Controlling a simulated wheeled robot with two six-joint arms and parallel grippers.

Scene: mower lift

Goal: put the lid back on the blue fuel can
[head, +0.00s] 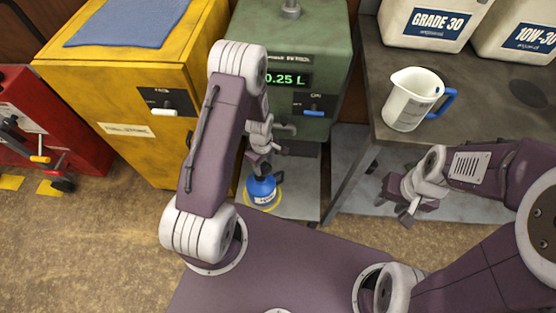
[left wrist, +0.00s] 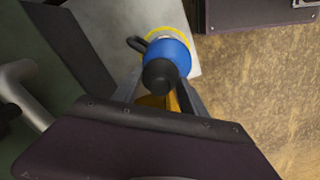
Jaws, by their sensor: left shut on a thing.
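The blue fuel can (head: 261,191) stands upright on a yellow ring on the low grey shelf beneath the green dispenser. It also shows in the left wrist view (left wrist: 172,52), with its black handle to the left. My left gripper (head: 262,170) points down right above the can's top. It is shut on the black lid (left wrist: 158,76), which sits between its fingers in the left wrist view. The lid overlaps the can's top there; I cannot tell whether it touches the neck. My right gripper (head: 399,203) is empty and looks open, away from the can at the right.
The green dispenser (head: 310,60) reads 0.25 L and stands just behind the can. A yellow cabinet (head: 110,90) is at its left. A grey workbench (head: 480,90) at right holds a white measuring jug (head: 408,100) with a blue handle and oil jugs (head: 430,22).

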